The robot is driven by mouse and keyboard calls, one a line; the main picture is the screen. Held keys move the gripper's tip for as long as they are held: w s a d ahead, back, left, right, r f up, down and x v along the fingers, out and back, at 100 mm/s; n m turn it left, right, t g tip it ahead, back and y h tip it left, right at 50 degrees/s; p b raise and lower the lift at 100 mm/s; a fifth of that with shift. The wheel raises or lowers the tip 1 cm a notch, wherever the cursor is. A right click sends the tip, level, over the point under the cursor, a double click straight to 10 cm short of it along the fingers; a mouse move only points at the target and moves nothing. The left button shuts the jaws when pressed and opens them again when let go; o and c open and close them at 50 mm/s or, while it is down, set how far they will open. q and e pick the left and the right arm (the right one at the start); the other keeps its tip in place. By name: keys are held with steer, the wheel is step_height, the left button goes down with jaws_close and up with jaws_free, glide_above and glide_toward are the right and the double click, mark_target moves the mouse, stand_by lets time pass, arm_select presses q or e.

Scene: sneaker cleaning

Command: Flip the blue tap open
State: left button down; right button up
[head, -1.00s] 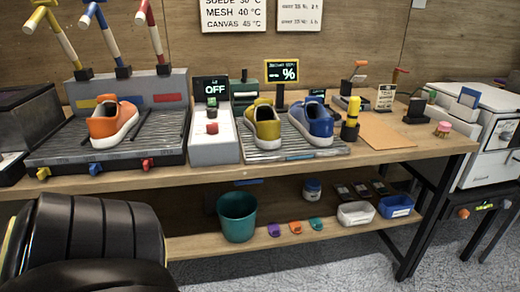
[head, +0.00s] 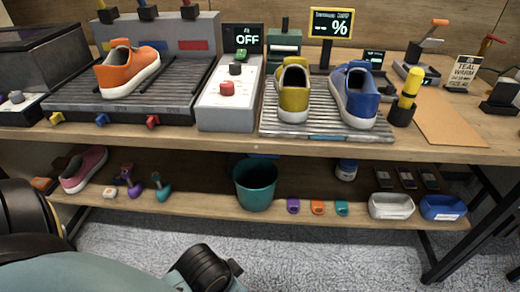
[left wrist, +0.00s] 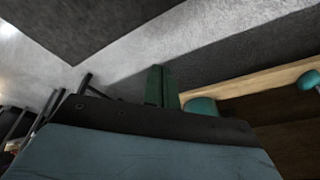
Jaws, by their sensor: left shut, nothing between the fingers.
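The blue tap (head: 102,119) is a small handle on the front face of the ribbed wash tray, between a yellow tap (head: 56,118) and a red tap (head: 152,121). Its exact lever angle is too small to tell. In the left wrist view my left gripper (left wrist: 162,86) shows as dark green fingers, shut together and empty. They are apart from the tap, which is not in that view. In the head view part of my left arm is at the bottom left, with no fingers clearly visible. My right gripper is in neither view.
An orange sneaker (head: 128,72) sits on the wash tray (head: 75,95). A control box (head: 228,105) reading OFF and a rack with yellow (head: 292,92) and blue (head: 355,95) sneakers stand to the right. The lower shelf holds a teal bucket (head: 256,188) and a pink shoe (head: 84,170).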

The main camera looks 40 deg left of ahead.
arm_select(q)
steer(key=shift+d, duration=0.1)
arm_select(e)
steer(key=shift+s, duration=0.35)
